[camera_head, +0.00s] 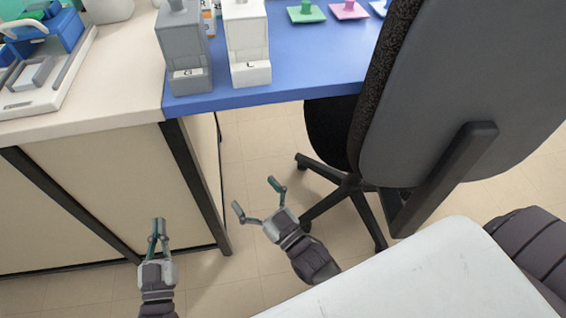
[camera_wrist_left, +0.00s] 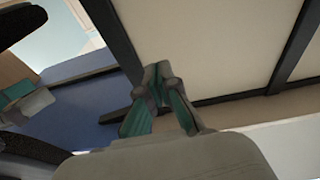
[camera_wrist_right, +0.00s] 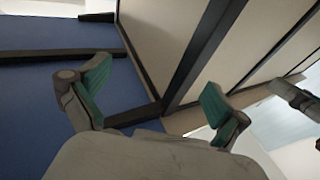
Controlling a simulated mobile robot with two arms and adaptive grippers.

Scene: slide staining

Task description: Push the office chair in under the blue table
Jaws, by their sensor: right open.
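The office chair (camera_head: 470,90) stands at the right in the head view. Its grey backrest shell faces me, tilted in the picture. Its black seat (camera_head: 328,130) shows just below the front edge of the blue table (camera_head: 300,62), partly hidden by the table and the backrest. Its dark star base (camera_head: 345,185) rests on the tiled floor. My right gripper (camera_head: 255,199) is open and empty, low to the left of the chair base and apart from the chair. My left gripper (camera_head: 158,232) is shut and empty, further left, before the beige cabinet panel.
A beige counter (camera_head: 120,95) with dark-framed panels (camera_head: 100,200) adjoins the blue table on the left. A grey dispenser (camera_head: 185,50) and a white dispenser (camera_head: 247,45) stand near the table's front edge. Open floor lies below the table, left of the chair.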

